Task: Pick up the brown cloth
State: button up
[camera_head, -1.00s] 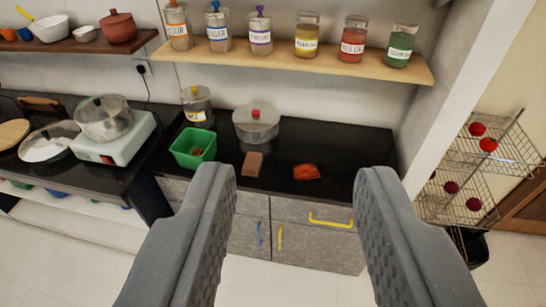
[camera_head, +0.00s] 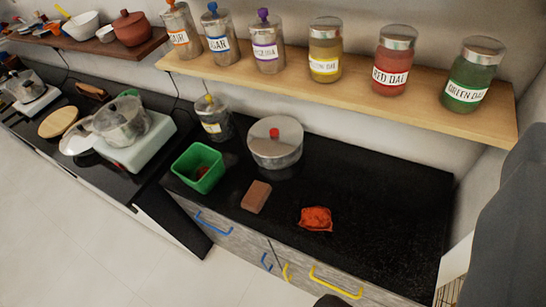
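A flat brown rectangular piece (camera_head: 256,197), which may be the folded brown cloth, lies on the black counter right of a green tub. A crumpled orange-red cloth (camera_head: 315,218) lies a little to its right, apart from it. My gripper (camera_head: 420,265) shows only in part: one dark grey finger fills the right edge and a dark tip pokes up at the bottom. The two are well apart, with nothing seen between them. Both cloth-like things are beyond the fingers, untouched.
The green tub (camera_head: 198,167), a steel pot with a red knob (camera_head: 275,142) and a jar (camera_head: 213,118) stand behind and left. A wooden shelf (camera_head: 370,95) with several jars hangs above. The counter's right part (camera_head: 390,205) is clear.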

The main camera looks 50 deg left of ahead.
aim_at(254, 200)
jog(key=u, duration=0.4)
jog(key=i, duration=0.9)
jog(key=u, duration=0.7)
